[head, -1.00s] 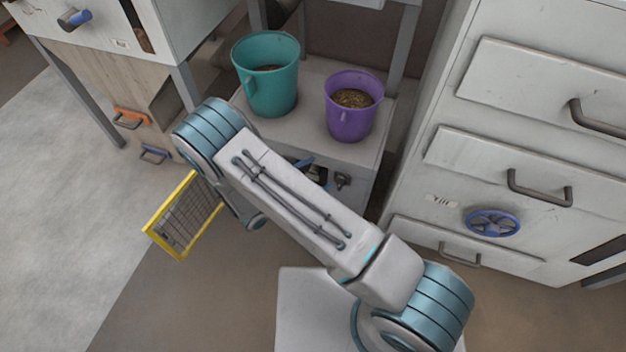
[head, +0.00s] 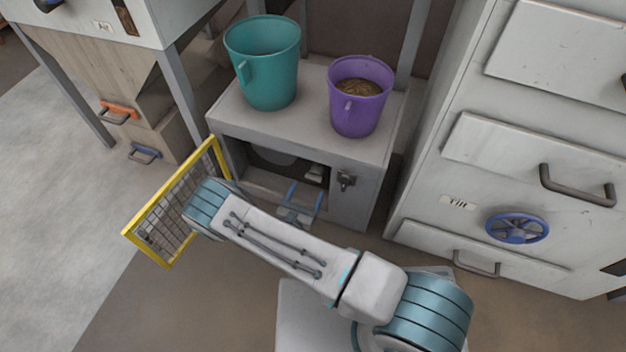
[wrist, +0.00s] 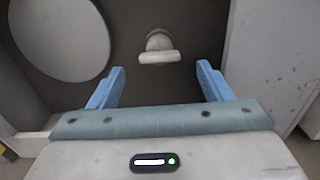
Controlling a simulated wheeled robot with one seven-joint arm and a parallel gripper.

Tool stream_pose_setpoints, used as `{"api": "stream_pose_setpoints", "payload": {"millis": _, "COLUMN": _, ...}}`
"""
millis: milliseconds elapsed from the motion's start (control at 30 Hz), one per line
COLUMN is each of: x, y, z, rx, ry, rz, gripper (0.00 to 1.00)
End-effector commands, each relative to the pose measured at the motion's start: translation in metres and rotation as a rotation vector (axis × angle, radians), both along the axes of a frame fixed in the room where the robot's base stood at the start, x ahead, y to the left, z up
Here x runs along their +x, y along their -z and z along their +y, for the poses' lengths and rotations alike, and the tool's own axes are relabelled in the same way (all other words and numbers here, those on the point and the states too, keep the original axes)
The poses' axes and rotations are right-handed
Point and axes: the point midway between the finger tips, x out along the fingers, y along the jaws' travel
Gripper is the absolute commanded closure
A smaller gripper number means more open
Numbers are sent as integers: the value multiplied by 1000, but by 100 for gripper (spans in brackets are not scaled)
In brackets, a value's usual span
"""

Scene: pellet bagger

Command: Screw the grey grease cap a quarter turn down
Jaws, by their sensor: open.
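The grey grease cap (wrist: 158,50) shows in the wrist view as a pale cap with a flat bar across it, on the dark back wall of a recess. In the head view a small pale piece, likely the same cap (head: 315,173), shows inside the low cabinet's opening. My gripper (wrist: 160,80) is open, with its blue fingers apart and nothing between them. The cap lies beyond the fingertips, roughly centred between them, and apart from them. In the head view my gripper (head: 305,190) is at the front of the opening.
A large pale disc (wrist: 60,38) is left of the cap. The low cabinet (head: 225,108) has a yellow-framed mesh guard (head: 155,215) swung out at left and a latch (head: 346,180) at right. A teal bucket (head: 268,75) and a purple bucket (head: 360,115) stand on top.

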Motion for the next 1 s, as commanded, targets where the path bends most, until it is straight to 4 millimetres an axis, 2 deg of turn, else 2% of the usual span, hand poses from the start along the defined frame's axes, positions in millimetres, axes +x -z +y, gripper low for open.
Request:
{"api": "stream_pose_setpoints", "payload": {"millis": 100, "x": 24, "y": 3, "z": -9, "rx": 2, "ry": 2, "rz": -2, "gripper": 27}}
{"api": "stream_pose_setpoints", "payload": {"millis": 333, "x": 55, "y": 2, "z": -18, "rx": 2, "ry": -3, "rz": -1, "gripper": 27}}
{"api": "stream_pose_setpoints", "payload": {"millis": 500, "x": 64, "y": 0, "z": -21, "rx": 1, "ry": -3, "rz": -1, "gripper": 27}}
{"api": "stream_pose_setpoints", "payload": {"millis": 767, "x": 65, "y": 0, "z": -21, "rx": 1, "ry": -3, "rz": 0, "gripper": 27}}
{"api": "stream_pose_setpoints", "payload": {"millis": 933, "x": 65, "y": 0, "z": -21, "rx": 1, "ry": -3, "rz": 0, "gripper": 72}}
{"api": "stream_pose_setpoints", "payload": {"millis": 1000, "x": 65, "y": 0, "z": -21, "rx": 1, "ry": -3, "rz": 0, "gripper": 72}}
